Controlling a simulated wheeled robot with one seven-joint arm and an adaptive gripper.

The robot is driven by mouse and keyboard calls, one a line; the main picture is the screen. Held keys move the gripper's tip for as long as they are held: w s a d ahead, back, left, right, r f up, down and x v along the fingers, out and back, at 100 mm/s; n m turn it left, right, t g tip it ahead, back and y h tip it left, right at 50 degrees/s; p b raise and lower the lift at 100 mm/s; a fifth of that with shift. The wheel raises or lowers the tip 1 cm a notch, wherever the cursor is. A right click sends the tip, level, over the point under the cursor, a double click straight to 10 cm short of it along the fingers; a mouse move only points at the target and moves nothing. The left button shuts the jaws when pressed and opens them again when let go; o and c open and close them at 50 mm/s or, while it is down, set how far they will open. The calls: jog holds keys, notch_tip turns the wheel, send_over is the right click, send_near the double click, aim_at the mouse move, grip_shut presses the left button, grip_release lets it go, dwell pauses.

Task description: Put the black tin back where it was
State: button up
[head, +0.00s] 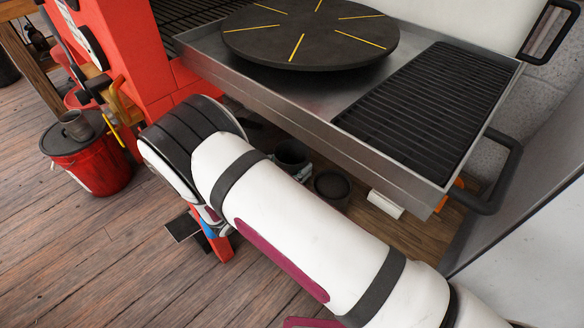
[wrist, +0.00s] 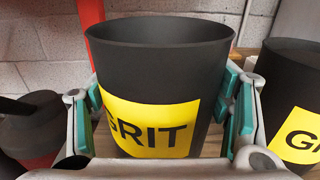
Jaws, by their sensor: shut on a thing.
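The black tin (wrist: 160,50) with a yellow GRIT label fills the middle of the wrist view, upright and open at the top. My gripper (wrist: 165,108) is shut on it, with green pads against its left and right sides. In the head view the tin (head: 292,151) shows below the steel worktop, at the end of my arm. A second black tin with a yellow label (wrist: 290,95) stands close on the right in the wrist view; a dark tin (head: 332,184) is beside the held one in the head view. I cannot tell whether the held tin touches the shelf.
A wooden lower shelf (head: 425,232) lies under the steel worktop (head: 300,103), which overhangs it. A white roll (head: 385,204) lies at the right. A dark lidded object (wrist: 30,125) is left of my gripper. A red bucket (head: 90,165) stands on the floor.

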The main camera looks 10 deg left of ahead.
jog(key=shift+f, duration=0.6)
jog(key=shift+f, duration=0.15)
jog(key=o, duration=2)
jog(key=shift+c, duration=0.2)
jog(key=p+v, duration=0.1)
jog(key=v, duration=1.1)
jog(key=shift+a, duration=0.1)
